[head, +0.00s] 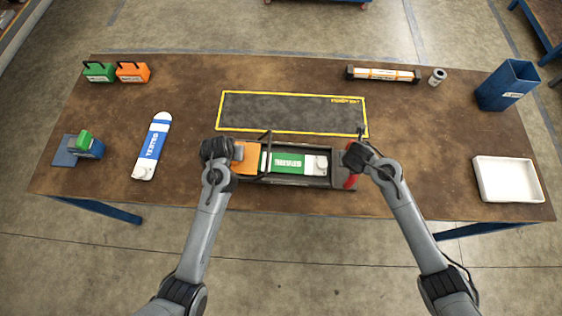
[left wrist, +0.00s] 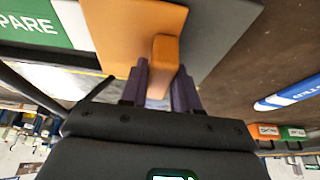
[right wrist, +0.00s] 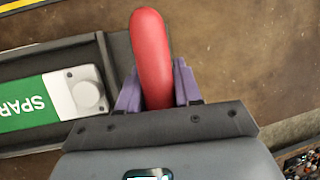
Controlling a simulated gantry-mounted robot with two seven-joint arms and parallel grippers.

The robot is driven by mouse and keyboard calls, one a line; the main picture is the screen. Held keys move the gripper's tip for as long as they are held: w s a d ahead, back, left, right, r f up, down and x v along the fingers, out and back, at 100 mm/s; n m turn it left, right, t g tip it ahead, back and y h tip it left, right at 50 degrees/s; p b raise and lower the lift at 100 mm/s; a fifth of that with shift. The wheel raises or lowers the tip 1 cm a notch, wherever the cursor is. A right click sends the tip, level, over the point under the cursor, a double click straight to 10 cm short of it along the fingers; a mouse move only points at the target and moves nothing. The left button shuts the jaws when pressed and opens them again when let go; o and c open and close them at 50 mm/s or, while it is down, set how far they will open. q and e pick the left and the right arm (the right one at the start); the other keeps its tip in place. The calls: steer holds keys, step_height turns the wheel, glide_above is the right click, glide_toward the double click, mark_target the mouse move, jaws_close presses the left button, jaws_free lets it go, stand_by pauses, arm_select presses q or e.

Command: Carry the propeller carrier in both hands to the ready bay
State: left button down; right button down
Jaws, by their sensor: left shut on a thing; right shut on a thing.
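The propeller carrier (head: 258,177) is a long dark tray in front of the ready bay, at the front middle of the table. A green and white piece (head: 288,163) lies inside it. My left gripper (head: 228,157) is shut on the carrier's orange handle (left wrist: 165,62) at the left end. My right gripper (head: 356,163) is shut on its red handle (right wrist: 152,60) at the right end. The ready bay (head: 290,112) is a dark mat with a yellow border, just behind the carrier, with nothing on it. I cannot tell whether the carrier touches the table.
A blue and white piece (head: 152,147) lies left of the carrier. Green (head: 100,72) and orange (head: 132,72) boxes stand back left. A long case (head: 383,74), a small cylinder (head: 437,76), a blue bin (head: 507,85) and a white tray (head: 508,180) are on the right.

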arm_select(q)
steer(key=shift+r, duration=0.15)
arm_select(e)
steer(key=shift+r, duration=0.15)
